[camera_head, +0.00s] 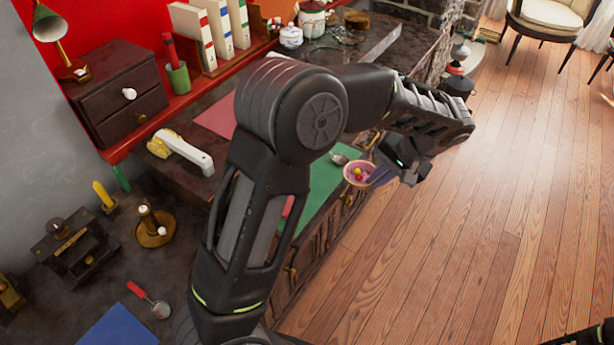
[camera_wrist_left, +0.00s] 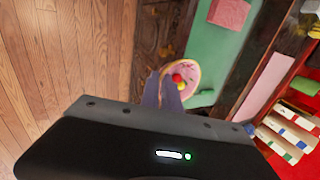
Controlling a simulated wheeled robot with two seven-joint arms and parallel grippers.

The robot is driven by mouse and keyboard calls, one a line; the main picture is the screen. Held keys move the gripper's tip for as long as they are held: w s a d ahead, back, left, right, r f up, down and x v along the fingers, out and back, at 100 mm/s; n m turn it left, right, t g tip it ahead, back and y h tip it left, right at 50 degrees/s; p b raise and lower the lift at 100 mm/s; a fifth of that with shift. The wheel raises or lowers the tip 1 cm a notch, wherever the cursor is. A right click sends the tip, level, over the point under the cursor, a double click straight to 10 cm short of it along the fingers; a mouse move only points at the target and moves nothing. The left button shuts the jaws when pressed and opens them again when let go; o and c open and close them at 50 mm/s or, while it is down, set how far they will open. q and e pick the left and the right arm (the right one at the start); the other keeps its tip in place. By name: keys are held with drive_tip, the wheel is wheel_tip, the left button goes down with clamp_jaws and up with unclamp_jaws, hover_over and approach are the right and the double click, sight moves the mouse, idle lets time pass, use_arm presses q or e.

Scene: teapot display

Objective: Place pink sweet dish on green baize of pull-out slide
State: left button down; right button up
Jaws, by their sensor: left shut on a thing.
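The pink sweet dish (camera_head: 357,181) holds small red and yellow sweets. My left gripper (camera_head: 378,177) is shut on its rim, from the right in the head view. In the left wrist view the dish (camera_wrist_left: 193,72) shows beyond the gripper's fingers (camera_wrist_left: 162,92), overlapping the edge of the green baize (camera_wrist_left: 205,42). I cannot tell whether the dish touches anything below. The green baize (camera_head: 322,183) of the pull-out slide lies left of the dish in the head view, partly hidden by my left arm. My right gripper is not clearly visible.
A red block (camera_wrist_left: 229,13) is on the baize in the wrist view. A pink mat (camera_head: 215,117) lies on the dark desktop behind. Wooden floor (camera_head: 460,220) is open to the right.

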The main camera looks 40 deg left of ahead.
use_arm(q)
drive_tip(key=a+m+b, duration=0.1)
drive_tip(key=a, duration=0.1)
drive_tip(key=s+a+r+b, duration=0.1)
drive_tip(key=a, duration=0.1)
drive_tip(key=a+m+t+b, duration=0.1)
drive_tip(key=a, duration=0.2)
drive_tip(key=shift+s+r+m, duration=0.15)
drive_tip(key=shift+r+m, duration=0.15)
drive_tip(key=shift+r, duration=0.1)
drive_tip(key=s+a+r+m+t+b, duration=0.1)
drive_tip(key=s+a+r+m+b, duration=0.2)
drive_tip(key=a, duration=0.4)
drive_tip(key=shift+s+a+r+t, duration=0.2)
drive_tip(key=shift+s+t, duration=0.15)
drive_tip(key=shift+t, duration=0.05)
hover_over(311, 189)
drive_tip(key=shift+f+b, duration=0.4)
drive_tip(key=shift+f, duration=2.15)
drive_tip(key=shift+f+b, duration=0.3)
drive_tip(key=shift+f, duration=2.2)
